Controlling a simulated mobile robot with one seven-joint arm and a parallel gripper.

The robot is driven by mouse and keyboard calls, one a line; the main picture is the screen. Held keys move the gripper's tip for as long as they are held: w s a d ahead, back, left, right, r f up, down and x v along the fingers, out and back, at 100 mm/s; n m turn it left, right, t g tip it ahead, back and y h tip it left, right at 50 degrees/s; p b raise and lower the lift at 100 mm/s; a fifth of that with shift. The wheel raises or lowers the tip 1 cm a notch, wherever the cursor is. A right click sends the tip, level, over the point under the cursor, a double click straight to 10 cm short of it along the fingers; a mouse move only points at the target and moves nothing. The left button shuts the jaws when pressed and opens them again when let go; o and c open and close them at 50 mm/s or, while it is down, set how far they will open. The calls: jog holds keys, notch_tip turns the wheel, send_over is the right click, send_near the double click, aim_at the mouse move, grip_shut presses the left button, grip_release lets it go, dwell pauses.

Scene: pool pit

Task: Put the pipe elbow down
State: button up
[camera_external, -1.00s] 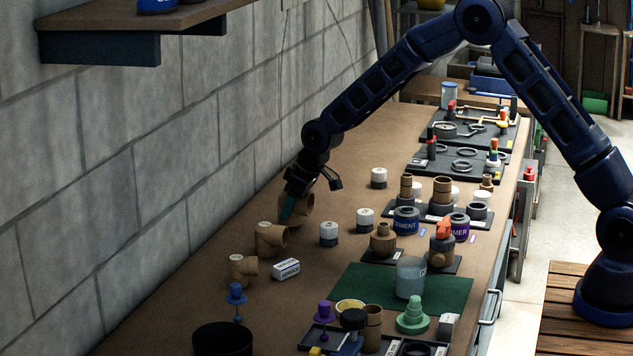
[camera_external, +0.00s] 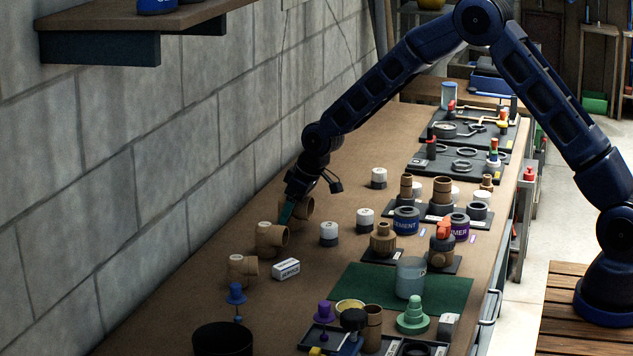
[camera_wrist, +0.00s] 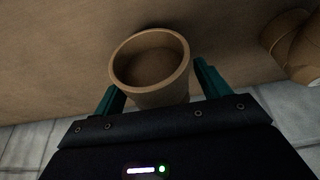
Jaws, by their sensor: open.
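The brown pipe elbow (camera_external: 303,208) stands on the bench near the block wall, farthest along a row of similar elbows. In the wrist view its round open mouth (camera_wrist: 150,62) shows between the two teal fingers. My gripper (camera_external: 290,211) is at the elbow in the outside view, low over the bench. In the wrist view my gripper (camera_wrist: 158,86) is open, with a gap visible on the right between finger and elbow. The elbow's lower part is hidden by the gripper body.
Two more brown elbows, a middle one (camera_external: 271,238) and a nearer one (camera_external: 242,268), stand along the wall. White-topped cans (camera_external: 328,233) stand to the right. A white box (camera_external: 286,268) lies nearer the camera. Bare bench lies beyond the gripper.

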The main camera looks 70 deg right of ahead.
jog(key=v, duration=1.1)
jog(key=shift+s+r, duration=0.25)
jog(key=shift+r, duration=0.1)
jog(key=s+a+r, duration=0.5)
jog(key=s+r, duration=0.5)
jog(key=s, duration=0.3)
jog(key=s+a+r, duration=0.6)
jog(key=s+r, duration=0.4)
jog(key=s, duration=0.2)
jog(key=s+a, duration=0.2)
jog(key=s, duration=1.2)
jog(key=s+a, duration=0.2)
jog(key=s, duration=1.3)
jog(key=shift+s+r, duration=0.1)
